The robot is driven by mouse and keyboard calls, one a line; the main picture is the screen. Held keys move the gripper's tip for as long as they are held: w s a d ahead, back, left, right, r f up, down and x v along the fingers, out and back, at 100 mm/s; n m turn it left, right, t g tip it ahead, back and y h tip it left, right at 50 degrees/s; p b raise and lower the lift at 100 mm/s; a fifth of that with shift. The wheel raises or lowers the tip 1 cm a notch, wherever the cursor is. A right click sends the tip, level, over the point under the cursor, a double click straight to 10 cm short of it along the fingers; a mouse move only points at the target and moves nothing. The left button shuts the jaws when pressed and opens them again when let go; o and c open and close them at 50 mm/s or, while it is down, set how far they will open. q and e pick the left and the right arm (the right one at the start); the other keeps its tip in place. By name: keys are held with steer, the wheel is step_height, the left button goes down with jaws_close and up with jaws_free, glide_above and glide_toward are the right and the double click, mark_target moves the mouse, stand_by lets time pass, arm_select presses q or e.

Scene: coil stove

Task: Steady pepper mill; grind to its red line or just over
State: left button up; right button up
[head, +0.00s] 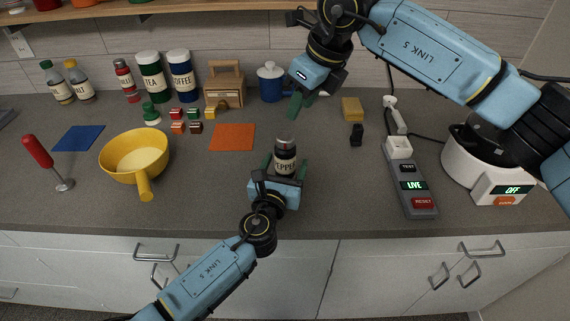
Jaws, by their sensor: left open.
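The pepper mill (285,158) stands upright on the counter near its front middle. It is dark, with a pale PEPPER label and a grey and red top. My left gripper (284,168) is low at the mill from the front. Its green fingers are open, one on each side of the mill; contact cannot be seen. My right gripper (303,105) hangs above and behind the mill, slightly to its right, clear of its top. Its green fingers point down and no held thing shows; their gap is unclear. The mill's red line cannot be made out.
A yellow pan (134,155) and red-handled tool (40,153) are at left. An orange mat (233,137) lies behind-left of the mill. Jars and canisters line the back.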

arm_select(q)
steer(key=shift+w, duration=0.15)
steer(key=c, duration=1.1)
stand_by(0.7)
